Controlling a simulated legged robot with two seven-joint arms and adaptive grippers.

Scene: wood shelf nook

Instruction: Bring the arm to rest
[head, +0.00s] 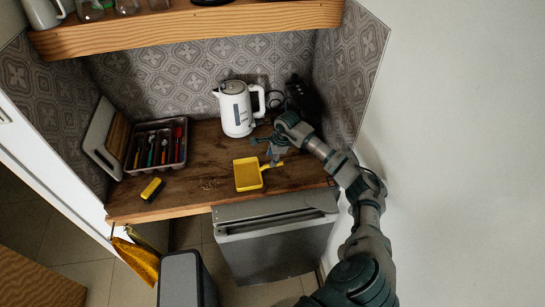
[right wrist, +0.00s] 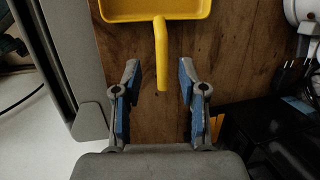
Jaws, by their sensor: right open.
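My right arm reaches in from the lower right of the head view. My right gripper (head: 270,152) is over the wooden counter (head: 205,205), in front of the white kettle. In the right wrist view the gripper (right wrist: 158,80) is open, its two blue-padded fingers spread apart. The handle end of the yellow dustpan (right wrist: 162,45) lies between the fingertips in that picture, with space on both sides; I cannot tell the height between them. The dustpan also shows on the counter in the head view (head: 247,174). My left gripper is not in view.
The white kettle (head: 236,108) stands behind the gripper, with a dark appliance (head: 303,98) at the right. A cutlery tray (head: 159,146), boards (head: 106,140) and a yellow-black block (head: 152,189) are at left. Crumbs (head: 209,184) lie mid-counter. A wooden shelf (head: 190,29) hangs above.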

